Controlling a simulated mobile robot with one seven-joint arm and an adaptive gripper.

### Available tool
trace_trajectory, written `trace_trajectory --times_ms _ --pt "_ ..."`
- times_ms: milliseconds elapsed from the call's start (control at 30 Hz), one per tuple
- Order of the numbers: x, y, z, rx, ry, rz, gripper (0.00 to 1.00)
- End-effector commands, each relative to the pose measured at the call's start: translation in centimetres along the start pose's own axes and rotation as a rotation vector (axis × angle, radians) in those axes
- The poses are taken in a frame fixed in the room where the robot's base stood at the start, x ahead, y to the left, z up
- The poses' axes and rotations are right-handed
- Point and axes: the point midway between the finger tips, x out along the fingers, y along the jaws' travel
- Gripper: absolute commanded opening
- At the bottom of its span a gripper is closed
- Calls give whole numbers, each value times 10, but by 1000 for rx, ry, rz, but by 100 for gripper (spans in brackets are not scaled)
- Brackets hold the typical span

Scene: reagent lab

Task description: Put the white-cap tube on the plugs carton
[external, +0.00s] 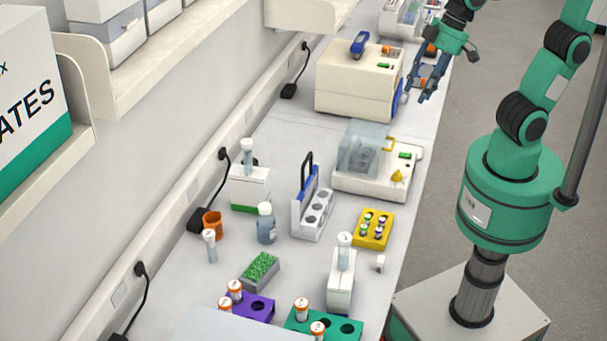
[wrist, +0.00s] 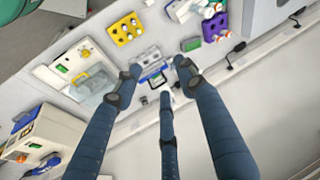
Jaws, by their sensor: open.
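A clear tube with a white cap (external: 209,245) stands upright on the bench near the wall in the external view. A similar white-topped tube (external: 247,158) stands on or behind a white box with a green band (external: 250,190). Another (external: 344,252) stands at a white block (external: 340,284) nearer the front. I cannot read any lettering, so I cannot tell which box is the plugs carton. My gripper (external: 420,92) is open and empty, high at the upper right, far from these tubes. Its spread fingers also show in the wrist view (wrist: 158,78).
A yellow rack (external: 373,228), a grey rack with a black handle (external: 311,214), an orange cup (external: 212,222) and a capped bottle (external: 266,226) crowd the mid-bench. Purple (external: 255,309) and green racks (external: 331,322) stand in front. A clear-lidded machine (external: 365,150) and beige instrument (external: 355,88) stand farther back.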

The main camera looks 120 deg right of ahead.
Motion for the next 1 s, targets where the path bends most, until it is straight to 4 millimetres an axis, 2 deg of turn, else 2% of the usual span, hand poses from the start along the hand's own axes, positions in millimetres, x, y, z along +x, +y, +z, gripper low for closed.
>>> trace_trajectory --times_ms 33,200,400,600,1000 --pt "-4 1 15 -55 11 -10 40" --pt "-9 6 58 -250 42 -34 40" --pt "-8 13 93 -415 72 -51 40" --pt "-7 16 106 -479 82 -56 40" --pt "-5 16 107 -482 82 -56 40"
